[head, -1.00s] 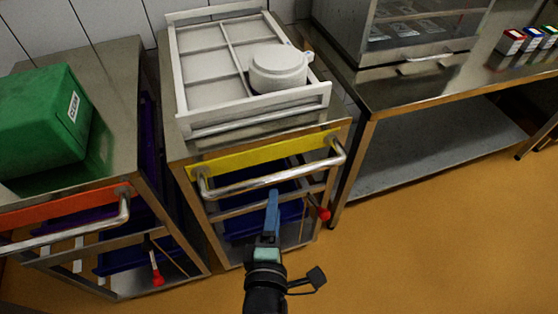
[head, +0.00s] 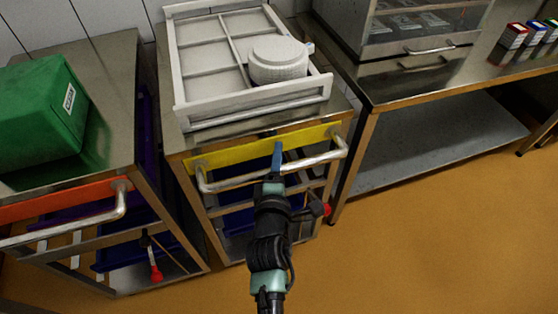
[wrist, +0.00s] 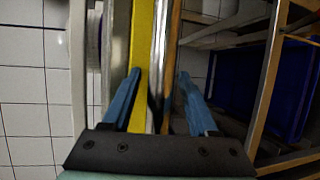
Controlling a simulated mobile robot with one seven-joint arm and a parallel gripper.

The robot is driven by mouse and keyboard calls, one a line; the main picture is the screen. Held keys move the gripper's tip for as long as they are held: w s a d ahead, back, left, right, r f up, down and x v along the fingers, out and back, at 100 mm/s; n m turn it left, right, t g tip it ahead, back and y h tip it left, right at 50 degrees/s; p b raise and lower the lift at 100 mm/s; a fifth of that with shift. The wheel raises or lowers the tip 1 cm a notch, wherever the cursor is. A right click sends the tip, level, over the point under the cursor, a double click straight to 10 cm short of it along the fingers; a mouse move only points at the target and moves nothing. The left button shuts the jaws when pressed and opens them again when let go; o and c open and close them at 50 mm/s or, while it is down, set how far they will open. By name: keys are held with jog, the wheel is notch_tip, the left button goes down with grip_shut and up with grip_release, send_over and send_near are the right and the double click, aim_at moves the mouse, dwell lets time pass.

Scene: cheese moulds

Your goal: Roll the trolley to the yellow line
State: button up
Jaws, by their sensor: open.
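The trolley with a yellow front band (head: 240,152) stands in the middle of the head view, its steel handle (head: 225,184) running along the front below the band. My gripper (head: 277,150) is at the handle, right of its middle, with its blue fingers open. In the wrist view the fingers (wrist: 158,74) lie on either side of the yellow band (wrist: 142,40) and the bright handle bar (wrist: 159,40), apart from each other. Whether they touch the bar I cannot tell. No yellow line on the floor shows.
A white frame (head: 180,62) with a round white mould (head: 279,60) sits on the trolley. Left is an orange-banded trolley (head: 60,204) with a green crate (head: 42,110). Right is a steel bench (head: 380,95). The ochre floor (head: 440,230) is clear at right. A red-tipped lever (head: 326,210) hangs low on the trolley.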

grip_shut()
dwell(1.4)
